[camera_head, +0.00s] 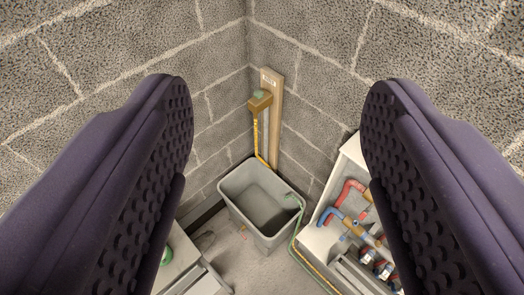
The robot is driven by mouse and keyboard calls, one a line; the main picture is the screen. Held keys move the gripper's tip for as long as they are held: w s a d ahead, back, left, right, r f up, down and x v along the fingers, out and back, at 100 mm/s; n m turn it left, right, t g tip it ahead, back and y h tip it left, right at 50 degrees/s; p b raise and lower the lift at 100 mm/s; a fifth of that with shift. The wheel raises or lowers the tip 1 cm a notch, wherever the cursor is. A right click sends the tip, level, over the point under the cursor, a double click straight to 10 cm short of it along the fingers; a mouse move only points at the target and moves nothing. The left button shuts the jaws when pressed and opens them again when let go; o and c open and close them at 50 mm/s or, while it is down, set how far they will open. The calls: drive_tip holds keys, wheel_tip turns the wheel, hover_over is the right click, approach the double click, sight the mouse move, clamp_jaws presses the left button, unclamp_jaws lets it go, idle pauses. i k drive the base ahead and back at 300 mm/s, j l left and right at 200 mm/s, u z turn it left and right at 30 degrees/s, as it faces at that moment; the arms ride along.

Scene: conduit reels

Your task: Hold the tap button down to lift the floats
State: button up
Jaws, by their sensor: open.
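My gripper (277,125) is open and empty, with its two dark purple padded fingers wide apart at the left and right of the view. A yellow hose (256,135) runs down from the tap. A grey bin (262,212) stands on the floor below it. My gripper is well short of the tap and touches nothing. I see no floats that I can make out.
A white cabinet (318,238) with red and blue pipes and valves stands at the right, partly behind the right finger. A pale unit (188,270) with a green item is at the lower left. Block walls (310,60) meet behind the tap. A green hose (296,232) runs beside the bin.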

sight(258, 93)
drive_tip(key=i+l, duration=0.15)
drive_tip(key=i, duration=0.35)
drive_tip(key=i+l, duration=0.15)
drive_tip(key=i, duration=0.35)
drive_tip(key=i+l, duration=0.15)
drive_tip(key=i, duration=0.4)
